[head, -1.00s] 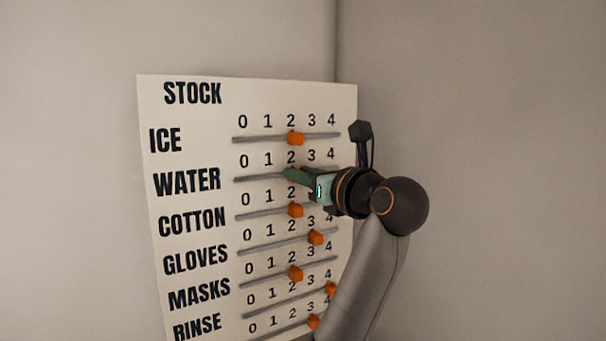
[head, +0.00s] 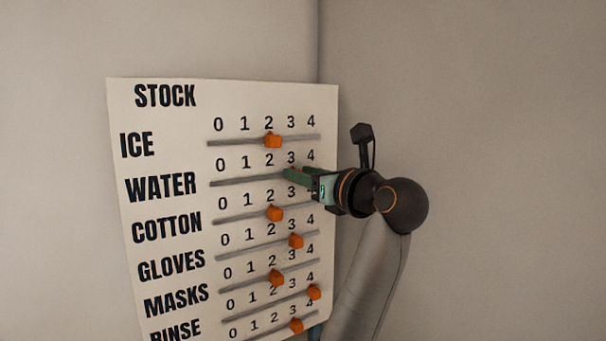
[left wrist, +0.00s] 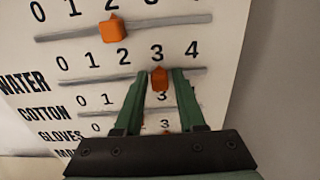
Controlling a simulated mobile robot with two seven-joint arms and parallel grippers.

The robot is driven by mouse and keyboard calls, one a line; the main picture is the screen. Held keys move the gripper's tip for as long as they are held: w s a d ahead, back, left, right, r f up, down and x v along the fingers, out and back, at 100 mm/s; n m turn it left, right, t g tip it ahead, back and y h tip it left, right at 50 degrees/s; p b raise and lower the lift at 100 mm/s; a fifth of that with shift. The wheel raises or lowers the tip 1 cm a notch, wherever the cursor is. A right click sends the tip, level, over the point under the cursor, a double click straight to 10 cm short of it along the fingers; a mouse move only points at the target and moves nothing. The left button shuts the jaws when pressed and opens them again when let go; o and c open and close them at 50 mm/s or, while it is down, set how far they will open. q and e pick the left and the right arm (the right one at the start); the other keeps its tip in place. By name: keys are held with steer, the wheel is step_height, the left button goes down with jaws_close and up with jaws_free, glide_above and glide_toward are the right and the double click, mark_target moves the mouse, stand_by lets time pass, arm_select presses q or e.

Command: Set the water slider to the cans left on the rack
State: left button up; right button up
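The white STOCK board (head: 180,120) hangs on the wall, with WATER as its second row. The water slider's orange knob (left wrist: 159,78) sits under the 3 in the left wrist view. My left gripper (head: 287,174) is at the water row in the head view, its green fingers hiding most of the knob. My right gripper is not in view.
The ice knob (head: 273,141) is at 2, just above my fingers. The cotton knob (head: 274,214) is at 2, just below. More orange knobs sit on the lower rows. Bare wall (head: 480,120) lies right of the board.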

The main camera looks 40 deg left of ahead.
arm_select(q)
steer(key=shift+o, duration=1.2)
steer(key=shift+d, duration=0.1)
steer(key=b+v, duration=0.1)
steer(key=v, duration=1.1)
steer(key=shift+d, duration=0.2)
steer(key=shift+s, duration=0.1)
